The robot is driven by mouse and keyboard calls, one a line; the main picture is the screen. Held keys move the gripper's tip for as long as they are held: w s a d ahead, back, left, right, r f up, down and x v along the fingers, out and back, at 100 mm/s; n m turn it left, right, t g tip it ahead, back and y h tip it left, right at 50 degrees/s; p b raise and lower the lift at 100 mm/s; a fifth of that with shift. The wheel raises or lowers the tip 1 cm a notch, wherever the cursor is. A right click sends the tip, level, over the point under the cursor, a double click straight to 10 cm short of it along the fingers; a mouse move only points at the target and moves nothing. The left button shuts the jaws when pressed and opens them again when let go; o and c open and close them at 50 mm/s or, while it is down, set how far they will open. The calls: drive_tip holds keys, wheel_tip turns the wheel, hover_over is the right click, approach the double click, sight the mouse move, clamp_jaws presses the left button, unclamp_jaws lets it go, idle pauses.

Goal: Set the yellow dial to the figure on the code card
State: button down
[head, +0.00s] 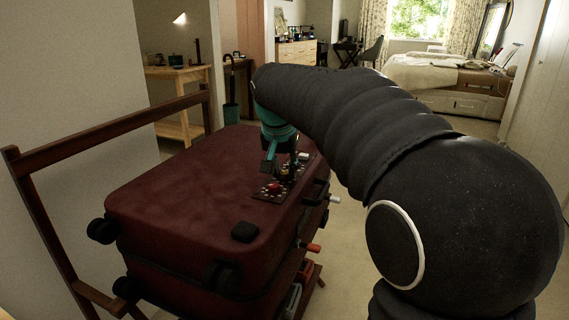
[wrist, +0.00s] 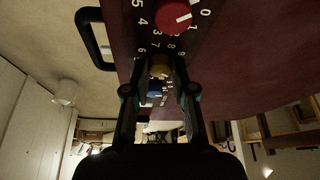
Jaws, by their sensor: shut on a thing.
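The dark red suitcase (head: 190,190) lies flat on a wooden rack, with a dark dial plate (head: 268,196) on its top. The yellow dial (wrist: 160,65) shows in the wrist view between my fingertips. My gripper (wrist: 161,72) is shut on the yellow dial; the fingers hide its sides, and I cannot read its pointer. The red dial (wrist: 173,16) has white figures around it, and its white mark points toward the upper right, near 0. The blue dial (wrist: 155,92) is partly hidden between the fingers. I cannot make out a code card in either view.
The wooden rack rail (head: 110,132) stands behind the suitcase at the left. A black suitcase handle (wrist: 95,38) sticks out beside the dials. White and orange pieces (head: 313,248) project from the suitcase's right side. A bed (head: 440,75) and a desk stand far back.

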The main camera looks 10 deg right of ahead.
drive_tip(key=m, duration=0.2)
drive_tip(key=m+g+h+p, duration=0.1)
drive_tip(key=m, duration=0.1)
drive_tip(key=shift+w+a, duration=0.15)
drive_tip(key=shift+a, duration=0.05)
drive_tip(key=shift+m+g+h+p, duration=0.5)
drive_tip(key=shift+m+p, duration=0.1)
drive_tip(key=shift+m, duration=1)
drive_tip(key=c, duration=1)
unclamp_jaws()
drive_tip(key=shift+o, duration=0.2)
drive_tip(key=v, duration=1.2)
